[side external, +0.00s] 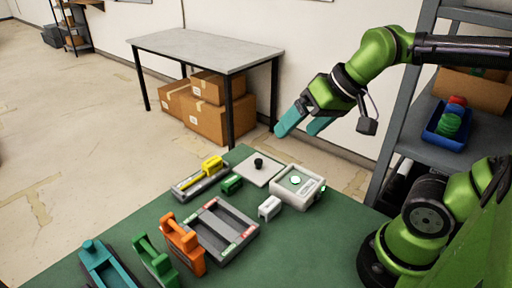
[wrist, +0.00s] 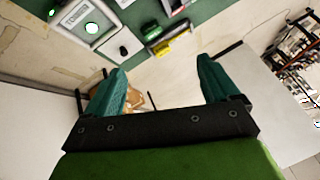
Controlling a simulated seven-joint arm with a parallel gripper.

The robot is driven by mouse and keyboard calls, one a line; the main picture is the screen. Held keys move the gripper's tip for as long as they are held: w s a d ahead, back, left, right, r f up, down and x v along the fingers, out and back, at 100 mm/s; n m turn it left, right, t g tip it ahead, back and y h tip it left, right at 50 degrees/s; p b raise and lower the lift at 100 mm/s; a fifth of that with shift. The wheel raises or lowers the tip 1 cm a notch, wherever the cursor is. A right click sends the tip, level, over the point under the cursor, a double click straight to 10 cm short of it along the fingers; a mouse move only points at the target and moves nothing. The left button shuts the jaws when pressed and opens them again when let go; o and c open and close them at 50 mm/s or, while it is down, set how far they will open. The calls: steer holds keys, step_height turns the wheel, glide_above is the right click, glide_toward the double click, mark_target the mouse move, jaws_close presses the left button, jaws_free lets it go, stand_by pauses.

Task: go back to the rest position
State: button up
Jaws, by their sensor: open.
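My gripper (side external: 304,124) is open and empty, raised in the air above the far right part of the green table (side external: 310,245). Its two teal fingers also show apart in the wrist view (wrist: 162,88), with nothing between them. In the side view a white box with a lit round button (side external: 297,186) stands on the table below my gripper. It also shows at the upper left of the wrist view (wrist: 88,28). My gripper is clear of everything on the table.
A grey tray (side external: 228,238), a yellow piece (side external: 212,164), a small green block (side external: 232,184), a white block (side external: 270,208), a white plate with a black knob (side external: 259,168), and orange (side external: 183,245), green (side external: 155,265) and teal (side external: 108,268) holders stand on the table. A shelf (side external: 395,150) stands at right.

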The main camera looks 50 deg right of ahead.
steer(key=shift+s+f+t, duration=0.15)
steer(key=shift+s+f, duration=0.3)
steer(key=shift+s, duration=0.2)
steer(key=shift+s+f+t, duration=0.15)
steer(key=shift+s+f, duration=0.3)
steer(key=shift+s, duration=0.15)
